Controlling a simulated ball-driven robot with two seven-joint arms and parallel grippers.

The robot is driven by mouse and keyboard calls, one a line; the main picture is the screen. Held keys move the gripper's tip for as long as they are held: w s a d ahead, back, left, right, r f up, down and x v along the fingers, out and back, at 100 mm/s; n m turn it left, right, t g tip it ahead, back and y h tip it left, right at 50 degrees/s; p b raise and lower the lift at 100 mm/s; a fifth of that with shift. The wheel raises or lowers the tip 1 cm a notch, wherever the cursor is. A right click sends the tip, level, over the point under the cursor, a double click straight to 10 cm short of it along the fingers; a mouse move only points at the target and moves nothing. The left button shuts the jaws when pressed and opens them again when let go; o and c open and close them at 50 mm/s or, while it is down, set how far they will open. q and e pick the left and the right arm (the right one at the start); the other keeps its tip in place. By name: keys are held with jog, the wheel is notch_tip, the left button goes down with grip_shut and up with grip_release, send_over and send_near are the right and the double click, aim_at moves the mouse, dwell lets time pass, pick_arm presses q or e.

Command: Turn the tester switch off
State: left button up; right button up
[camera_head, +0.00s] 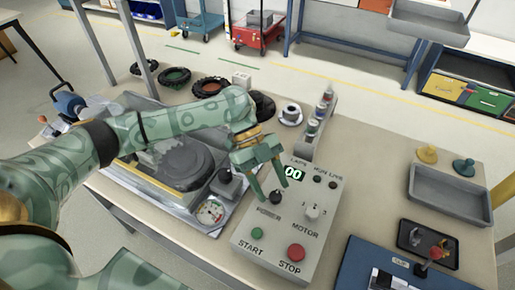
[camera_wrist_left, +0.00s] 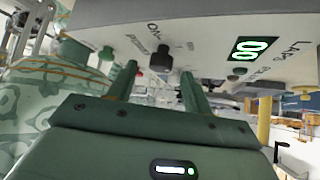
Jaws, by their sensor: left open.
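The tester is a light grey control box (camera_head: 290,225) on the table, with a lit green display (camera_head: 293,173) reading 00. Its power switch (camera_head: 275,197) is a dark round knob on the panel; it also shows in the left wrist view as a black knob (camera_wrist_left: 160,60) beside the words ON and POWER. My left gripper (camera_head: 271,182) is open and empty, just above the panel, its fingers pointing at the switch. In the left wrist view the knob lies between the two fingertips (camera_wrist_left: 158,78), apart from both as far as I can tell. My right gripper is not in view.
On the panel are a MOTOR dial (camera_head: 312,211), a green START button (camera_head: 257,233) and a red STOP button (camera_head: 296,251). A grey tray (camera_head: 455,207) lies right.

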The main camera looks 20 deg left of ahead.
pick_arm(q)
jog(key=p+v, duration=0.1)
jog(key=v, duration=1.2)
jog(key=shift+p, duration=0.3)
jog(key=shift+r, duration=0.1)
